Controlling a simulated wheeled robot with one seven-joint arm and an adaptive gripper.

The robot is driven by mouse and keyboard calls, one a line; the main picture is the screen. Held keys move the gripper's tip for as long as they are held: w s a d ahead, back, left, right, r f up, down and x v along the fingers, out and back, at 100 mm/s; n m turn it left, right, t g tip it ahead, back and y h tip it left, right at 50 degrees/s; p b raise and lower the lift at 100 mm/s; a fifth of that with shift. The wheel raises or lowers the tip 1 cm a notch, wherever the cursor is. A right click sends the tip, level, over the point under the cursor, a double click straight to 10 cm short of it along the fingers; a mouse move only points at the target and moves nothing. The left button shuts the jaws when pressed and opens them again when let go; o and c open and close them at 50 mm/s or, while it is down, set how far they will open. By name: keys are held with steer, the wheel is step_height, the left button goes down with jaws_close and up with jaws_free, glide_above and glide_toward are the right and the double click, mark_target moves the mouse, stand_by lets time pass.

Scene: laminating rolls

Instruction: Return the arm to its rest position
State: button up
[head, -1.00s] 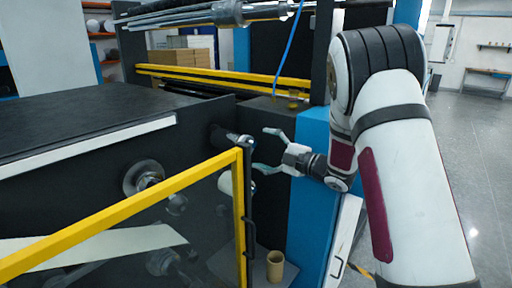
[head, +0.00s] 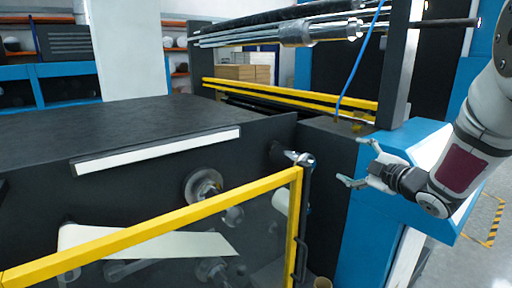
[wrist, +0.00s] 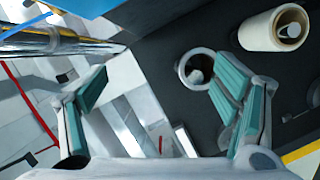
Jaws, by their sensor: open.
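My gripper (head: 356,162) is at the right of the head view, fingers spread and pointing left, in front of the blue machine side panel (head: 365,215). Nothing shows between its fingers. In the wrist view the two teal-padded fingers of my gripper (wrist: 165,88) are wide apart and empty. A white roll on a core (wrist: 262,32) and a round hollow roll end (wrist: 192,70) lie beyond the right finger, apart from it. My arm is bent at the right edge of the head view, its upper part out of frame.
A yellow-framed clear guard (head: 160,235) stands in front of the machine, left of my gripper. A dark flat machine top (head: 110,135) is behind it. Metal rollers (head: 280,33) run above. A brown core tube (head: 322,283) shows at the bottom edge. Open floor lies at right.

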steer(key=s+d+r+m+g+h, duration=0.1)
steer(key=s+r+m+g+h, duration=0.15)
steer(key=s+m+h, duration=0.2)
steer(key=s+r+m+g+h, duration=0.1)
steer(key=s+r+m+h, duration=0.2)
steer(key=s+m, duration=0.25)
steer(key=s+a+f+m+g, duration=0.1)
steer(key=s+a+m+g, duration=0.1)
steer(key=s, duration=0.7)
steer(key=s+a+f+m+g+y, duration=0.1)
steer(key=s+a, duration=0.3)
steer(key=s, duration=0.5)
steer(key=s+a+f+m+g+y, duration=0.1)
steer(key=s+a+f+m+g, duration=0.2)
steer(key=s, duration=0.6)
steer(key=shift+a+f+g, duration=0.2)
steer(key=shift+a+g, duration=0.35)
